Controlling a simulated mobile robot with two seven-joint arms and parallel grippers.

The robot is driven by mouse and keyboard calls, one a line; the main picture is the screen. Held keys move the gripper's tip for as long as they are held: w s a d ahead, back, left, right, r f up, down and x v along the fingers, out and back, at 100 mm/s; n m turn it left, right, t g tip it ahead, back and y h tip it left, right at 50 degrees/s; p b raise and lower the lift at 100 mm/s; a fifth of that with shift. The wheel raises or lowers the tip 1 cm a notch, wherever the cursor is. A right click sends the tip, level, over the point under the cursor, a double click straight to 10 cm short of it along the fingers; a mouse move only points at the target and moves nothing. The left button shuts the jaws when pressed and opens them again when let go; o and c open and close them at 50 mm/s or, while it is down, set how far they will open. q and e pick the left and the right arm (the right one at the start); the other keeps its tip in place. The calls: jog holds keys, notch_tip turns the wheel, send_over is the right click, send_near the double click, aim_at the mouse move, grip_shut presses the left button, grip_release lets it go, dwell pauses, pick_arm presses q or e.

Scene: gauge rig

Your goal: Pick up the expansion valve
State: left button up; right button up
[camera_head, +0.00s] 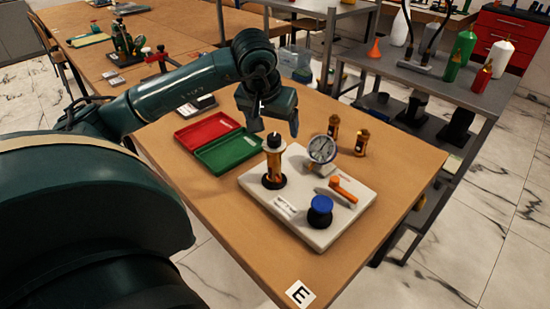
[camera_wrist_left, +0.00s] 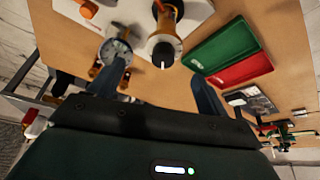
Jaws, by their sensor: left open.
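A tall amber fitting (camera_head: 273,168) with a pale collar and dark tip stands upright on a white board (camera_head: 345,215). Two small brass fittings (camera_head: 333,127) (camera_head: 361,143) stand on the table behind the board. No label shows which piece is the expansion valve. My left gripper (camera_head: 275,128) is open and empty, pointing down above the tall fitting's top. In the left wrist view, the fitting's round top (camera_wrist_left: 163,50) lies ahead of and between the spread fingers (camera_wrist_left: 160,75). The brass fittings are partly hidden there by a finger. My right gripper is out of view.
The board also carries a round gauge (camera_head: 322,150), an orange lever (camera_head: 343,189) and a blue knob (camera_head: 320,206). The table's front right is clear. A grey shelf (camera_head: 440,75) stands right.

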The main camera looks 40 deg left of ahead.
aim_at(274, 137)
pick_arm(q)
jog(key=shift+s+x, duration=0.2)
jog(key=shift+x, duration=2.9)
jog(key=shift+a+f, duration=0.1)
jog(key=shift+a, duration=0.05)
jog(key=shift+c, duration=0.2)
grip_shut()
